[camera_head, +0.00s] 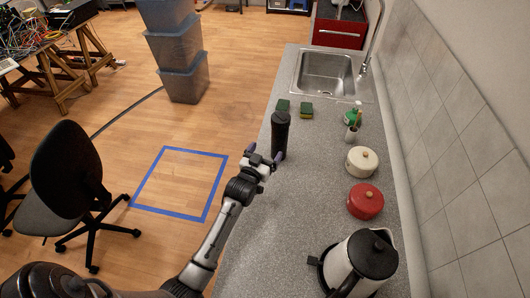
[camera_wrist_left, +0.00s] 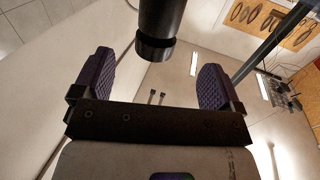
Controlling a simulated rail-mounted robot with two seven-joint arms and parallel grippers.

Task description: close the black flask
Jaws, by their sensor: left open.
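The black flask (camera_head: 279,138) stands upright on the grey counter (camera_head: 310,170), near its left edge. Its dark top (camera_head: 281,117) shows, but I cannot tell from this how the lid sits. My left gripper (camera_head: 263,158) is open just on the near-left side of the flask, with its purple-grey fingers spread. In the left wrist view the flask (camera_wrist_left: 161,20) comes in from the top, with its banded end between and beyond the open fingers (camera_wrist_left: 155,80). Nothing is between the finger pads. My right gripper is not in view.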

